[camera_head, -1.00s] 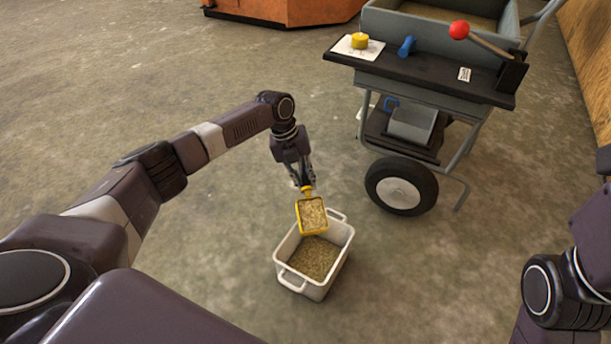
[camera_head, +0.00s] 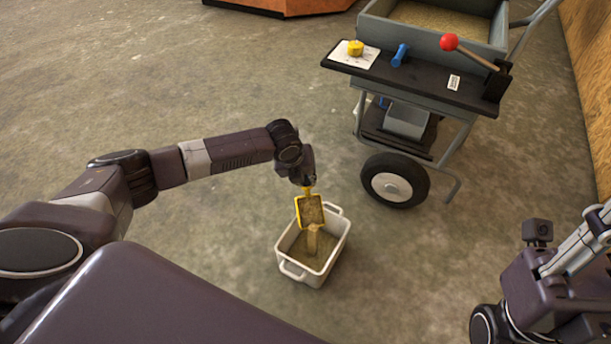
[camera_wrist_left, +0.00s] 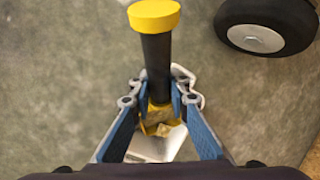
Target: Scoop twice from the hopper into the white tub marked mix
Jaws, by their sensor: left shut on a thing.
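My left gripper (camera_head: 308,185) is shut on the black handle (camera_wrist_left: 157,70) of a yellow scoop (camera_head: 310,210), above the white tub (camera_head: 338,254). The scoop is tipped, and a stream of grain falls from it into the tub. Grain covers the tub's floor, and no mark shows on its visible sides. The grey hopper (camera_head: 398,27) on the wheeled cart holds grain at the top right. My right arm is at the lower right, with its fingertips not visible.
The cart's black shelf (camera_head: 432,84) bears a yellow object (camera_head: 355,48) on a white card, a blue object (camera_head: 400,55) and a lever with a red knob (camera_head: 448,42). A cart wheel (camera_head: 395,181) stands right of the tub. The floor to the left is clear.

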